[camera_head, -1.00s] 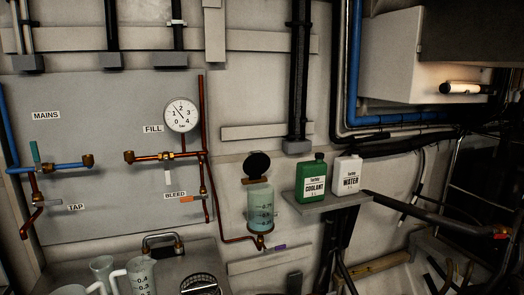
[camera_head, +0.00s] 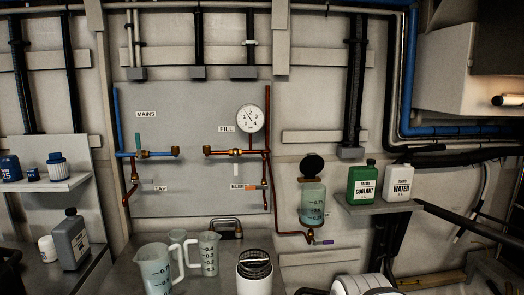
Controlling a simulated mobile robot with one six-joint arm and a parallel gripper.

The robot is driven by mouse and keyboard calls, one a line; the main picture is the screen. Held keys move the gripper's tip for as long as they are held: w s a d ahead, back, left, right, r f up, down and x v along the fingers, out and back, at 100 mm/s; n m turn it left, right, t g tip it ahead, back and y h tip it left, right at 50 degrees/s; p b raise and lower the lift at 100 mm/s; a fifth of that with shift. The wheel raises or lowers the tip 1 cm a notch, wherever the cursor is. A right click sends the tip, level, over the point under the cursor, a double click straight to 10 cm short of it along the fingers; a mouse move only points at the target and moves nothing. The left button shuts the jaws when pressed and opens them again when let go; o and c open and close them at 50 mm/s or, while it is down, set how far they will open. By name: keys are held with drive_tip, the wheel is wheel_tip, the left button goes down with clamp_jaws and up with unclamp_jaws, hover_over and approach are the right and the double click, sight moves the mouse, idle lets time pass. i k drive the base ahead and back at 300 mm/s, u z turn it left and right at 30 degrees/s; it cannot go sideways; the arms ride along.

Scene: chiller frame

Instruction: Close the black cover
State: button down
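The black cover (camera_head: 312,166) is a round lid standing open and upright above the clear tank (camera_head: 312,204). It rises from the tank's back rim, where a small brass-coloured part shows. My gripper's fingers are not in view. A white rounded part at the bottom edge, right of centre, looks like part of my arm, well below the tank.
A shelf (camera_head: 380,208) right of the tank holds a green coolant bottle (camera_head: 362,184) and a white water bottle (camera_head: 397,184). Measuring jugs (camera_head: 156,270) and a white container with a black grille top (camera_head: 255,272) stand on the counter below. A dark pipe (camera_head: 465,220) extends right of the shelf.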

sight(312, 164)
drive_tip(key=i, duration=1)
drive_tip(key=u, duration=0.05)
